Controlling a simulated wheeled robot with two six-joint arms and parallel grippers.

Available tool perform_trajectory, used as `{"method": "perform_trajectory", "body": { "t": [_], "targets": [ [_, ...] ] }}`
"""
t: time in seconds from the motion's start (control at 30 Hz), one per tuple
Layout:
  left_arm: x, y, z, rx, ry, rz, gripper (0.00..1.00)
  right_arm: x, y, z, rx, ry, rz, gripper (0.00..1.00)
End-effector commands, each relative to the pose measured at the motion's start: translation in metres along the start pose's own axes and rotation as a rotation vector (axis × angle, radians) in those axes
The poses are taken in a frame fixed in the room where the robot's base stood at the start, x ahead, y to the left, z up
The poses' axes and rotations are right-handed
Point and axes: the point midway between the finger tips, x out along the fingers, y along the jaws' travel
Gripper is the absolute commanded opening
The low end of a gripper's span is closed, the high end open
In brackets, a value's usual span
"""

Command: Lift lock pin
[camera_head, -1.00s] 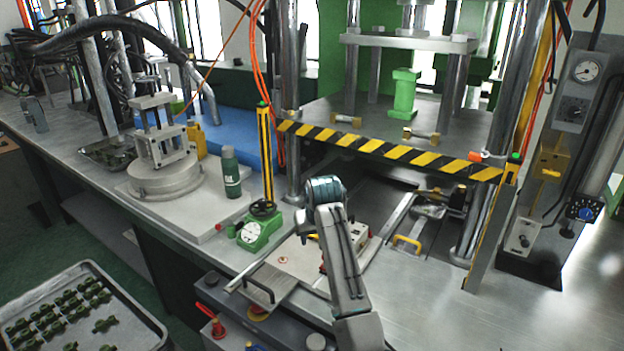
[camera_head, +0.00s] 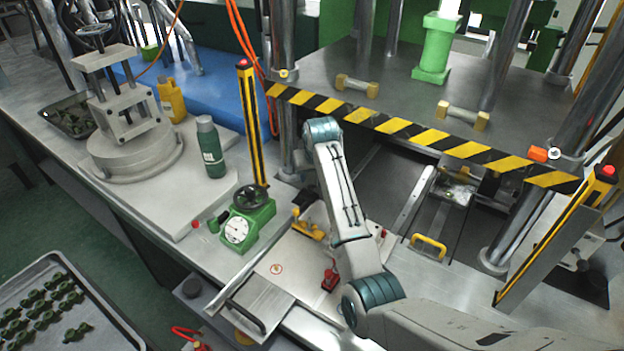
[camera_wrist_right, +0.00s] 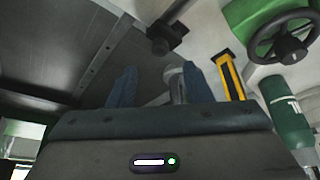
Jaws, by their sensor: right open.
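My right arm (camera_head: 342,200) comes in from the lower right in the head view and reaches up over the pale mould plate (camera_head: 275,275) in front of the press; its fingers are hidden there. In the right wrist view my right gripper (camera_wrist_right: 158,78) is open, its two bluish fingers apart with nothing held between them. A dark knobbed piece (camera_wrist_right: 165,38) shows beyond the fingertips; I cannot tell whether it is the lock pin. In the head view a brass-yellow piece (camera_head: 308,229) and a red piece (camera_head: 330,279) sit on the mould beside my arm. My left gripper is out of view.
The striped press edge (camera_head: 400,127) crosses behind my arm. A green dial gauge with a handwheel (camera_head: 245,225), a yellow post (camera_head: 252,120) and a green bottle (camera_head: 210,147) stand left. A tray of green parts (camera_head: 100,310) is lower left.

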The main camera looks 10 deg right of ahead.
Motion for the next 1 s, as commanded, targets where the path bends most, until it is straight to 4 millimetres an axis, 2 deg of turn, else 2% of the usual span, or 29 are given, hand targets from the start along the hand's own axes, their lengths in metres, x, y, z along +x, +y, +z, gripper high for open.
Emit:
{"method": "perform_trajectory", "body": {
  "t": [0.2,0.3,0.5,0.77,1.0],
  "targets": [
    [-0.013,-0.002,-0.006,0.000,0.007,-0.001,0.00,0.039,0.000,0.000,0.000,-0.003,-0.001,0.45],
    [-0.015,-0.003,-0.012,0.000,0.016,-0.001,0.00,0.051,0.000,0.000,0.000,-0.002,-0.001,0.45],
    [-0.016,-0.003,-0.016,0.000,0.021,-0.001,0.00,0.062,0.000,0.000,0.001,0.000,-0.001,0.45],
    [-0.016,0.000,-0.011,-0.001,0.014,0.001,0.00,0.064,0.000,0.000,0.000,0.001,-0.001,0.45],
    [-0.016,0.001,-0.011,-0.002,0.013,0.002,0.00,0.063,0.000,0.000,0.000,0.001,-0.001,0.00]
  ]
}}
